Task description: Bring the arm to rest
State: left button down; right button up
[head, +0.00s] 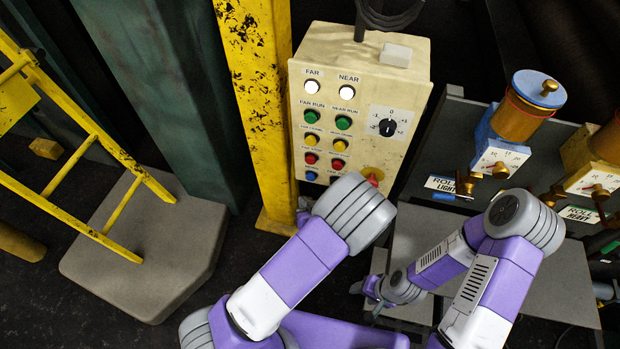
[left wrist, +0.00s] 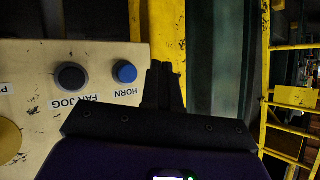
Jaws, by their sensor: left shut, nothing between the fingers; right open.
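My left arm is purple, white and grey in the head view, and its forearm hides most of the left gripper (head: 303,204) near the panel's lower left edge. In the left wrist view the left gripper's dark fingers (left wrist: 164,72) are shut with nothing between them, beside the blue HORN button (left wrist: 125,72). I cannot tell whether they touch the panel. My right gripper (head: 366,296) is open and empty, low in the head view, over a grey surface.
A cream control panel (head: 410,75) with coloured buttons stands beside a yellow post (head: 257,110). A yellow ladder (head: 75,170) and grey block (head: 160,260) are at left. Gauges with an orange cylinder (head: 520,115) are at right.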

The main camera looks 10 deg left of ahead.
dwell(0.7)
pick_arm(q)
jog(key=s+a+f+g+h+p, duration=0.1)
jog(key=s+f+g+h, duration=0.4)
jog(key=s+f, duration=0.35)
jog(key=s+d+m+g+h+p, duration=0.1)
jog(key=s+d+g+h, duration=0.3)
jog(key=s, duration=0.6)
jog(key=shift+s+f+m+g+h, duration=0.2)
jog(key=shift+f+m+g+h, duration=0.15)
jog(key=shift+h, duration=0.85)
